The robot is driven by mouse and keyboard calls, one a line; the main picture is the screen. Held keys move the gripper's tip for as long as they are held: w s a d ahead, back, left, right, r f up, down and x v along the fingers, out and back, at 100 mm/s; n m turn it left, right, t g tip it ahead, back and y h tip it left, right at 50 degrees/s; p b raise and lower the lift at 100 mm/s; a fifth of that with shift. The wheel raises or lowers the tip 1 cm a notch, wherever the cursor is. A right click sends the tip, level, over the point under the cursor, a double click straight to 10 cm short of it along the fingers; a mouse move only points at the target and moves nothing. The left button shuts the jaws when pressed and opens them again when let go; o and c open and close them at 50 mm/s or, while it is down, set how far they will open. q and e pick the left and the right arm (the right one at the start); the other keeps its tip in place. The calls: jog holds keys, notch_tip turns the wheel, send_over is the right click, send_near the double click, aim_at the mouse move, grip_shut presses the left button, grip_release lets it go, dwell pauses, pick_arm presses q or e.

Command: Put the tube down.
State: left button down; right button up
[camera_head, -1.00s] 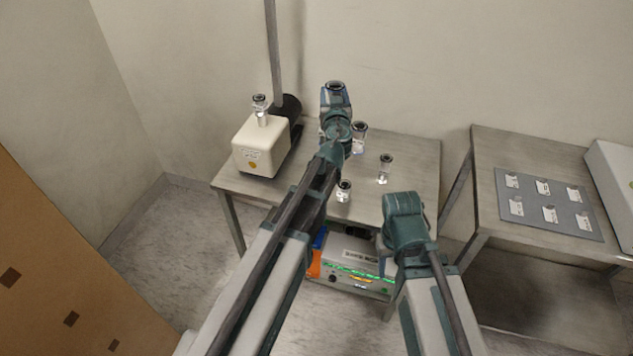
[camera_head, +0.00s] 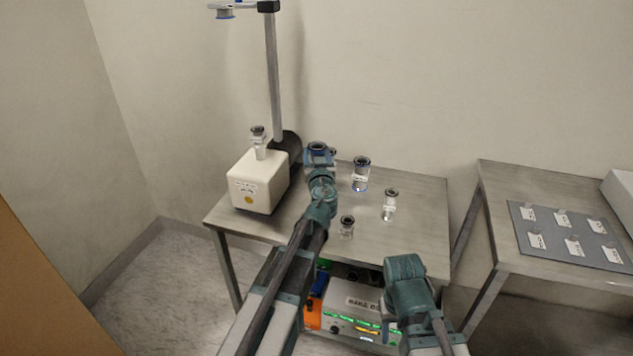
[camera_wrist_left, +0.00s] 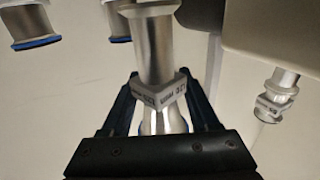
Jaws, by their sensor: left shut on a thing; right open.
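My left gripper (camera_head: 319,158) is shut on a metal tube (camera_wrist_left: 155,50) with a white label band, seen close up in the left wrist view between the two dark fingers (camera_wrist_left: 160,105). In the head view the tube's dark-rimmed top shows at the gripper, over the back of the steel table (camera_head: 420,190). The gripper and arm hide the tube's lower part, so I cannot tell whether it touches the table. My right gripper (camera_head: 405,272) is over the table's front right edge; its fingers are mostly hidden behind the wrist.
Similar tubes stand on the table at the back (camera_head: 361,174), right (camera_head: 390,204) and front (camera_head: 347,226). A cream pump (camera_head: 256,182) with a tube on top (camera_head: 258,140) and a pole (camera_head: 272,80) stands left. A second table (camera_head: 500,220) holds a labelled grey mat (camera_head: 522,212).

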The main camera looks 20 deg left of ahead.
pick_arm(q)
jog(key=shift+f+b, duration=0.35)
jog(key=shift+f, duration=0.55)
pick_arm(e)
jog(key=shift+f, duration=0.95)
pick_arm(q)
jog(key=shift+f, duration=0.1)
notch_tip(320, 180, down, 4)
jog(key=b, duration=0.4)
jog(key=shift+r, duration=0.2)
pick_arm(e)
notch_tip(320, 180, down, 4)
jog(key=shift+r, duration=0.15)
pick_arm(q)
jog(key=shift+f, duration=0.35)
jog(key=shift+s+b, duration=0.1)
jog(key=shift+b, duration=0.3)
pick_arm(e)
jog(key=shift+d+f, duration=0.1)
jog(key=shift+f, duration=0.35)
pick_arm(q)
jog(key=shift+f, duration=0.1)
pick_arm(e)
jog(key=shift+f, duration=0.1)
